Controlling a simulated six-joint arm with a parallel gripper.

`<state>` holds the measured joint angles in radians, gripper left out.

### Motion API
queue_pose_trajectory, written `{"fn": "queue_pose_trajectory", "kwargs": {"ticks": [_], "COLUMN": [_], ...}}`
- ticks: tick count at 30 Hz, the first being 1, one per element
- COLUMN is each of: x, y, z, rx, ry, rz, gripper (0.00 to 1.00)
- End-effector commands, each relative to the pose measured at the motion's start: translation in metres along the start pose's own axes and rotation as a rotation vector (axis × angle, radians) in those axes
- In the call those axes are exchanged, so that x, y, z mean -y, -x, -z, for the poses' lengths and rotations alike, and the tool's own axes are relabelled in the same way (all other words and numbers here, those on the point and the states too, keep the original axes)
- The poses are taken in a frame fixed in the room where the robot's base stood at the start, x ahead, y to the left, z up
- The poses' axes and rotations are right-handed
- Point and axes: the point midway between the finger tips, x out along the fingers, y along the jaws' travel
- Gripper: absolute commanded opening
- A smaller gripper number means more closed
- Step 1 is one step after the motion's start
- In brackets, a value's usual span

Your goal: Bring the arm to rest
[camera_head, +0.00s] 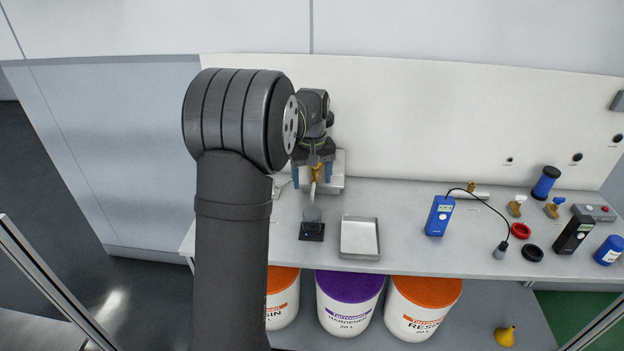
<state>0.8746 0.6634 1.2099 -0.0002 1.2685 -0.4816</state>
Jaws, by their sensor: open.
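My gripper (314,178) hangs at the back left of the bench, with its blue fingers apart. A brass-coloured fitting with a pale nozzle (313,190) shows between and just below the fingers; I cannot tell whether they touch it. My dark arm covers the left part of the view and hides what is behind it. The grey bench (400,255) runs below the gripper.
A blue meter (439,215) with a cabled probe (499,251) and several small items stand right. Lidded buckets (422,305) stand below.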

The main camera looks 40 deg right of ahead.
Motion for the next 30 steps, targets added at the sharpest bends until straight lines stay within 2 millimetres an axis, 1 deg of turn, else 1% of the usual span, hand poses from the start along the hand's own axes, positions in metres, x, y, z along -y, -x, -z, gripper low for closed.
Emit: {"fn": "queue_pose_trajectory", "kwargs": {"ticks": [4,8,11,21,26,27,30], "x": [0.0,0.0,0.0,0.0,0.0,0.0,0.001], "y": [-0.003,-0.015,-0.032,-0.1,-0.127,-0.116,-0.107], "z": [0.0,0.0,0.0,0.0,-0.001,0.001,-0.002], "rx": [0.001,0.001,0.003,0.003,0.002,-0.004,0.0], "ry": [0.0,0.0,0.0,0.0,0.0,0.0,0.0], "rz": [0.0,0.001,0.002,0.002,0.001,-0.002,0.0], "gripper": [0.69,0.69,0.69,0.69,0.69,0.69,0.69]}}
